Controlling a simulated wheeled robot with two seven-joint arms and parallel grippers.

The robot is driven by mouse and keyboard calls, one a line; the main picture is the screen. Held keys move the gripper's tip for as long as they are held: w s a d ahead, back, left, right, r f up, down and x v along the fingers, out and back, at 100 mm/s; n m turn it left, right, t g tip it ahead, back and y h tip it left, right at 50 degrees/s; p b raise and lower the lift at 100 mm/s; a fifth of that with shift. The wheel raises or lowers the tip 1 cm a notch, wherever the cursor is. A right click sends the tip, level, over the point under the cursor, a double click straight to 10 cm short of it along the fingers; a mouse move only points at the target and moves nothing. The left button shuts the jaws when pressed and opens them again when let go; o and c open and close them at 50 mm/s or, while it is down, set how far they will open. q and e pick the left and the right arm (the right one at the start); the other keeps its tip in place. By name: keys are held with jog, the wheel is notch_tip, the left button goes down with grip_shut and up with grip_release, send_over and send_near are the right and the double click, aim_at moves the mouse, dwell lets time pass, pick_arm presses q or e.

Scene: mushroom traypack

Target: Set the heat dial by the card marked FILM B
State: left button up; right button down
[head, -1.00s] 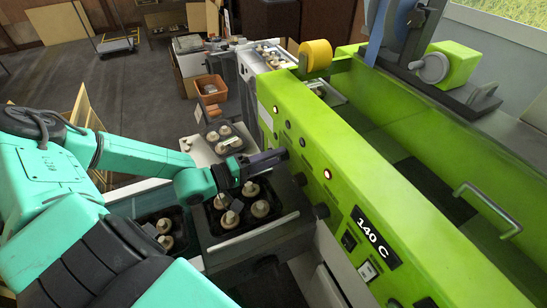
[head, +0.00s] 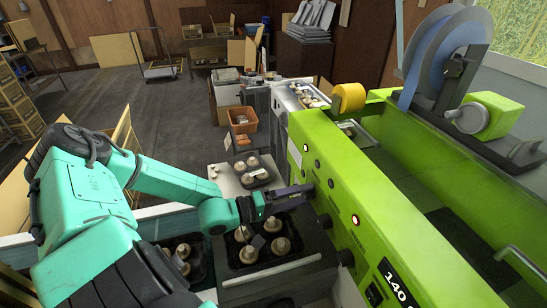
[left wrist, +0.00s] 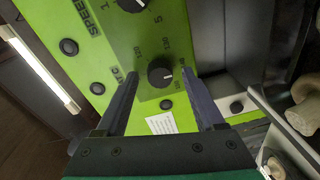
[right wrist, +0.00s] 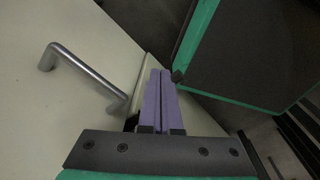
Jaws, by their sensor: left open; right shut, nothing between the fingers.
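The heat dial (left wrist: 160,73) is a round black knob with a pale pointer mark on the green panel (left wrist: 92,45), with numbers printed around it. My left gripper (left wrist: 163,82) is open, with its two dark fingers on either side of the dial; I cannot tell whether they touch it. A small white card (left wrist: 161,122) is on the panel beside the dial; its print is too small to read. In the head view my left gripper (head: 300,192) is at the side of the green machine (head: 350,180). My right gripper (right wrist: 158,82) is shut and empty, near a pale surface.
The speed knob (left wrist: 131,4) is near the dial. Trays of mushrooms (head: 232,262) sit below my left arm. A metal handle (right wrist: 88,72) is beside my right gripper.

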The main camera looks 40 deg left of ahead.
pick_arm(q)
jog(key=v, duration=1.4)
jog(key=shift+s+b, duration=0.25)
jog(key=shift+b, duration=0.15)
jog(key=shift+a, duration=0.1)
